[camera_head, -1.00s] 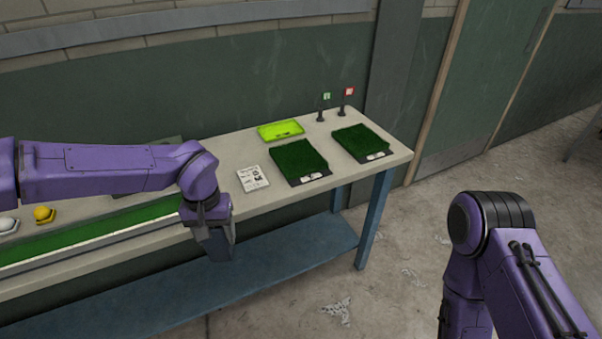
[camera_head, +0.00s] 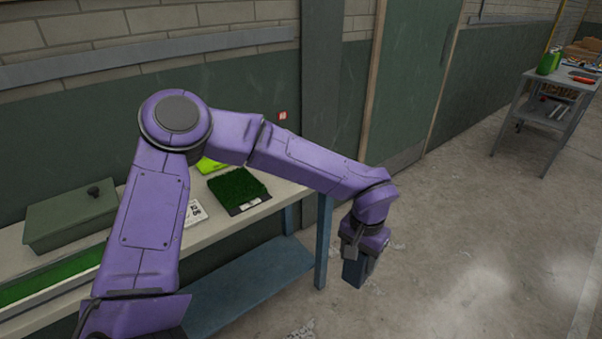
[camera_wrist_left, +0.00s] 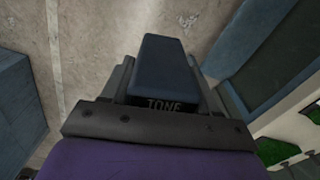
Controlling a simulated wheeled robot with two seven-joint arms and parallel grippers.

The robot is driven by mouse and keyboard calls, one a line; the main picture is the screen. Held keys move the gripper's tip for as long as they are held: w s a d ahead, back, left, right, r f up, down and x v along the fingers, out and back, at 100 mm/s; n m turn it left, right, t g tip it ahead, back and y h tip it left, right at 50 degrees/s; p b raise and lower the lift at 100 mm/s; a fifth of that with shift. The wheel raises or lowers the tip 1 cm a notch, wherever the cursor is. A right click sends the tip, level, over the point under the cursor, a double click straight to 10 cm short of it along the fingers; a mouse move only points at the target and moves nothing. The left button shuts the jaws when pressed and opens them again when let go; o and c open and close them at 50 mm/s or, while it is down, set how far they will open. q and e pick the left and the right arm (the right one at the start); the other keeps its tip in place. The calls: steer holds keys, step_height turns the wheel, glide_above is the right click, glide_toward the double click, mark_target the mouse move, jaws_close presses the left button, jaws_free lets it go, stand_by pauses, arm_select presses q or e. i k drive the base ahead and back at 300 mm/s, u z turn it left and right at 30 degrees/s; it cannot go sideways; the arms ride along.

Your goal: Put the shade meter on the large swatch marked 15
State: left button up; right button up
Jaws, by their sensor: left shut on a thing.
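The shade meter (camera_head: 353,274) is a dark blue block. In the left wrist view (camera_wrist_left: 166,68) it shows the letters "TONE" on its near end. My left gripper (camera_head: 362,250) is shut on it and holds it in the air over the floor, right of the table's end. A dark green turf swatch (camera_head: 238,187) with a pale label at its front lies on the table; its number is too small to read. My arm hides other parts of the table top, where another swatch may lie. My right gripper is out of view.
The long table (camera_head: 298,189) has a blue lower shelf (camera_head: 250,280). A green box (camera_head: 72,217) stands on it at left, and a printed card (camera_head: 195,212) lies beside the swatch. A grey stand (camera_head: 560,85) with tools is at the far right. The floor between is clear.

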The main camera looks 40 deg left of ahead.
mark_target(236, 183)
steer(key=z, duration=0.1)
steer(key=k, duration=0.5)
steer(key=u, duration=1)
steer(key=i, duration=0.4)
steer(key=u, duration=0.05)
